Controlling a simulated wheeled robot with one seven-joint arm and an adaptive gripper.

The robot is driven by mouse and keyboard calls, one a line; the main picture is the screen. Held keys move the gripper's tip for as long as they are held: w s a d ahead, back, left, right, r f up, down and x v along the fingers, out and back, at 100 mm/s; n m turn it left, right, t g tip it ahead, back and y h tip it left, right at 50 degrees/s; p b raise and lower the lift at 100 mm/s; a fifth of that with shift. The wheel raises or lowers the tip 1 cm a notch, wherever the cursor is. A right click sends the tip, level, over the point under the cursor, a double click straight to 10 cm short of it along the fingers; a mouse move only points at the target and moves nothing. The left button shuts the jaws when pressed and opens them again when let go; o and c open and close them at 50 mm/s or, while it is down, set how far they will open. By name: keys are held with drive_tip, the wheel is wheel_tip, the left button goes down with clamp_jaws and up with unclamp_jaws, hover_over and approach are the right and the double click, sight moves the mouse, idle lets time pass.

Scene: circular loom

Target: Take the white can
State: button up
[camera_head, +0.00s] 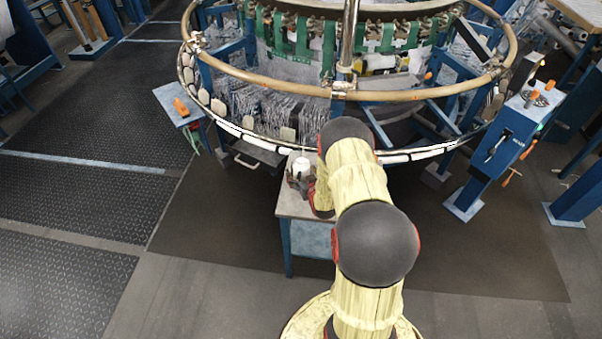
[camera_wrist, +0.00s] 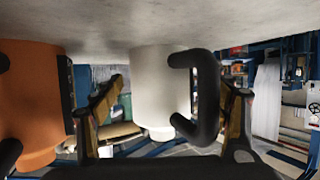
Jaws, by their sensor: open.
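The white can (camera_head: 301,165) stands on a small table near the loom's front rim. In the wrist view, which is upside down, the white can (camera_wrist: 158,88) shows between the fingers, with a dark C-shaped handle on its right side. My gripper (camera_wrist: 170,95) is open, with one finger to each side of the can. I cannot tell whether either finger touches it. In the head view my gripper (camera_head: 299,182) is at the can, partly hiding its lower part.
An orange can (camera_wrist: 30,100) stands close by, at the left of the wrist view. The small table (camera_head: 295,207) has a grey top and blue legs. The circular loom (camera_head: 245,126) rises just behind it. A blue control post (camera_head: 497,150) stands at right. The floor at left is clear.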

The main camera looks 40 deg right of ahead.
drive_tip(key=shift+w, duration=0.1)
drive_tip(key=shift+c, duration=1.2)
drive_tip(key=c, duration=1.1)
drive_tip(key=shift+c, duration=0.7)
